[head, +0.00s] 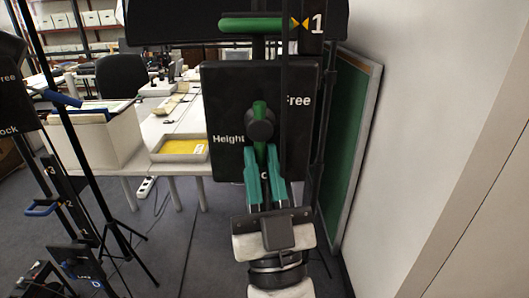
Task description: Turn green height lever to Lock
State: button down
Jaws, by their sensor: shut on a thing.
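The green height lever (260,151) is on a black panel (225,90) marked "Height" at left and "Free" at upper right. It stands nearly upright on a dark round hub (260,125), with a short green end above the hub and a longer part below it. My gripper (261,158) reaches up from below with two teal fingers and is shut on the lower part of the lever. The lower label on the panel is mostly hidden behind the fingers; only a letter or so shows.
A green horizontal handle (250,24) with a "1" mark is above the panel. A dark vertical post runs close to the lever's right. A green-faced board (350,150) leans on the white wall at right. Another stand with a blue handle (42,208), tripod legs and a table with boxes are left.

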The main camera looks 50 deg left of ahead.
jog(key=shift+r, duration=0.1)
dwell(0.3)
jog(key=c, duration=1.1)
grip_release()
jog(key=shift+a, duration=0.15)
jog(key=b+v, duration=0.6)
jog(key=v, duration=0.5)
jog(key=shift+w, duration=0.1)
